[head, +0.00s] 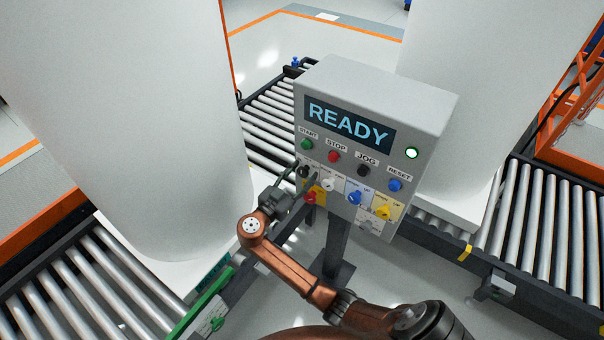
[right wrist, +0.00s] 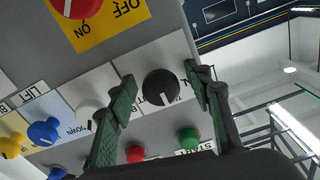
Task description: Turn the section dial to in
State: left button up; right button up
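The control panel (head: 440,105) stands on a post and its screen reads READY. In the right wrist view a black dial (right wrist: 160,87) sits on a pale plate with a small white pointer line toward the bottom of the picture. Its label is partly hidden, so I cannot read it fully. It also shows in the head view (head: 303,171), partly covered by my right gripper (head: 302,180). In the right wrist view that gripper (right wrist: 157,76) is open, with one green-padded finger on each side of the black dial and a gap on both sides. My left gripper is not in view.
A white dial (head: 328,184), blue dial (head: 355,197), yellow dial (head: 382,211) and red knob (head: 311,198) sit close by. Green, red, black and blue buttons are above them. Large white tanks and roller conveyors (head: 85,285) flank the panel.

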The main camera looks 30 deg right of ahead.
jog(key=c, duration=1.1)
jog(key=shift+n, duration=0.3)
jog(key=n, duration=0.2)
jog(key=shift+s+n+p, duration=0.1)
jog(key=shift+n+p, duration=0.2)
jog(key=shift+n, duration=0.1)
jog(key=n, duration=0.2)
jog(key=shift+r+n+p, duration=0.1)
jog(key=shift+n+p, duration=0.3)
jog(key=n+p, duration=0.2)
jog(key=n, duration=0.3)
jog(key=shift+s+n, duration=0.1)
jog(key=shift+n, duration=0.2)
jog(key=o, duration=1.2)
